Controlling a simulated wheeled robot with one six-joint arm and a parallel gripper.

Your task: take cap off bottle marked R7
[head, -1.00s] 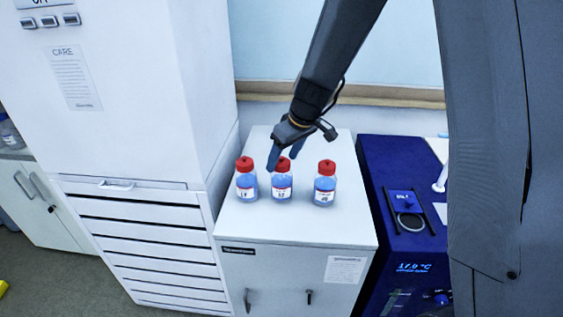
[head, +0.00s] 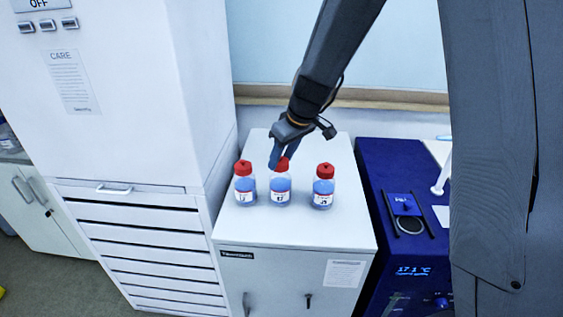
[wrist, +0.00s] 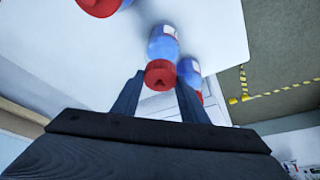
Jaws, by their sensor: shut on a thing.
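The middle bottle (head: 280,190), clear with blue liquid, a white label and a red cap (head: 283,163), stands upright between two similar bottles on the white cabinet. The label print is too small to read surely as R7. My gripper (head: 279,156) comes down from above and behind, shut on the middle bottle's red cap. In the wrist view, that cap (wrist: 160,75) lies between the two dark fingers. The cap sits slightly higher in the head view than its neighbours; I cannot tell whether it is clear of the neck.
The left bottle (head: 245,188) and right bottle (head: 323,190), both red-capped, stand close on either side. The white cabinet top (head: 300,228) is clear in front. A blue instrument (head: 375,165) is at the right and a tall white unit (head: 130,90) at the left.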

